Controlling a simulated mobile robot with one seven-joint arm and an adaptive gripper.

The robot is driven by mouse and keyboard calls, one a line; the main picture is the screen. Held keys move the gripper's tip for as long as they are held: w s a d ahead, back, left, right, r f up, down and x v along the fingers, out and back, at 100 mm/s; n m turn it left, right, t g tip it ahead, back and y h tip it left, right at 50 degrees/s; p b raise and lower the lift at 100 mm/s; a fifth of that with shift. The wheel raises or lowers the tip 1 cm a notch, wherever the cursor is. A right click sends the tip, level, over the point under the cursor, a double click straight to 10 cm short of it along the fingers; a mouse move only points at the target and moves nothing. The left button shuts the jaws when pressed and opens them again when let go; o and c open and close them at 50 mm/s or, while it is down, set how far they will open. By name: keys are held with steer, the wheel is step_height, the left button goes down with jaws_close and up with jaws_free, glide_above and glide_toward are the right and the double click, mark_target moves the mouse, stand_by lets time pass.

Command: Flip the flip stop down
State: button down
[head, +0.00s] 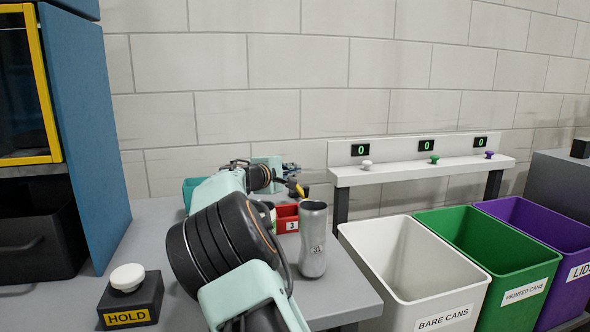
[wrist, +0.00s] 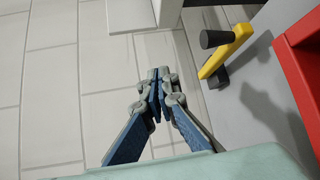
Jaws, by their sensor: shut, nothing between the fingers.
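A yellow lever with black ends (wrist: 222,52), which looks like the flip stop, is at the upper right of the wrist view, beside the grey table edge. A small part of the yellow lever (head: 299,188) shows in the head view beyond my arm. My gripper (wrist: 158,76) is shut and empty, left of the lever and apart from it, with floor tiles behind it. In the head view my gripper (head: 288,167) is small, just above the lever. How the lever is mounted is partly hidden.
A red bin marked 3 (head: 286,212) and a silver can (head: 313,240) stand near my arm. A HOLD button (head: 128,280) is at the left. White (head: 465,312), green (head: 545,262) and purple (head: 565,235) bins stand right, below a button shelf (head: 400,172). A blue cabinet stands left.

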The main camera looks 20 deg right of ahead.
steer(key=shift+a, duration=0.1)
stand_by(0.5)
steer(key=v, duration=1.2)
